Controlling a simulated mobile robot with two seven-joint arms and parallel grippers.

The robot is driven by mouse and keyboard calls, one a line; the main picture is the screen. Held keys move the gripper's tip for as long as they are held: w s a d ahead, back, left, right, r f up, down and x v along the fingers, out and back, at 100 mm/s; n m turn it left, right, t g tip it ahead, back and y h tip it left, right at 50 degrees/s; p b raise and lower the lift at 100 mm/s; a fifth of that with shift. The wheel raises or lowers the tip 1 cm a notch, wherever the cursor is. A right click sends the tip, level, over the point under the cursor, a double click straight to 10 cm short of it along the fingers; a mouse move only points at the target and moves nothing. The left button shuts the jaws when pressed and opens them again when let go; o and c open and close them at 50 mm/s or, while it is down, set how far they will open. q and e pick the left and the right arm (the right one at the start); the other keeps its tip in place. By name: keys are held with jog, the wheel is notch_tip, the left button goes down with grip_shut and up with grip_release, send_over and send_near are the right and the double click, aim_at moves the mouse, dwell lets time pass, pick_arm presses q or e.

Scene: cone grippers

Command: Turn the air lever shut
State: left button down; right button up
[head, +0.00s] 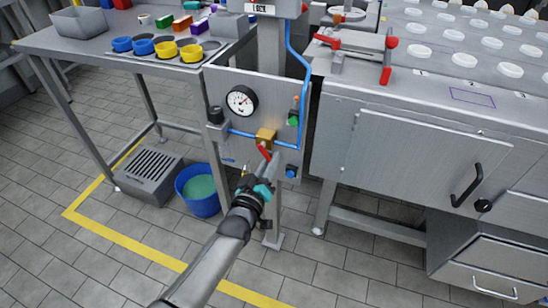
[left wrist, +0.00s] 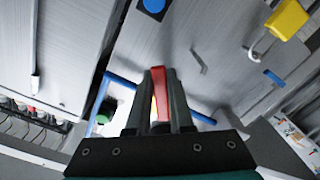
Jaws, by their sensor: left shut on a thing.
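The air lever (head: 264,151) is a red handle on a brass-coloured valve block (head: 265,136), in a blue air line on the grey panel. It points down and slightly left in the head view. My left gripper (head: 263,168) reaches up to it from below. In the left wrist view, the red lever (left wrist: 160,92) lies between the two fingers of my left gripper (left wrist: 161,76), which are shut on it. The fingers hide most of the valve in that view. My right gripper is not in view.
A round gauge (head: 241,100) sits on the panel, left of the blue air line (head: 303,85). A blue bucket (head: 197,190) and a slotted grey box (head: 151,168) stand on the floor at left. A steel cabinet (head: 415,160) stands close at right. In the left wrist view, a yellow padlock-like thing (left wrist: 288,20) shows.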

pick_arm(q)
jog(key=shift+w+a+f+m+p, duration=0.15)
jog(key=shift+a+m, duration=0.25)
jog(key=shift+m, duration=0.75)
jog(key=shift+w+a+f+m+p, duration=0.1)
jog(key=shift+a+m, duration=0.35)
jog(key=shift+m, duration=0.75)
jog(key=shift+w+a+f+m+p, duration=0.15)
jog(key=shift+a+m, duration=0.25)
jog(key=shift+m, duration=0.75)
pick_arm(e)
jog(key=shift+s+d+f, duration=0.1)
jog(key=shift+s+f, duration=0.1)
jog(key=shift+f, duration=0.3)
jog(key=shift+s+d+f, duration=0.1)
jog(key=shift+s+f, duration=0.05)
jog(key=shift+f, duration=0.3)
pick_arm(q)
jog(key=c, duration=0.8)
grip_release()
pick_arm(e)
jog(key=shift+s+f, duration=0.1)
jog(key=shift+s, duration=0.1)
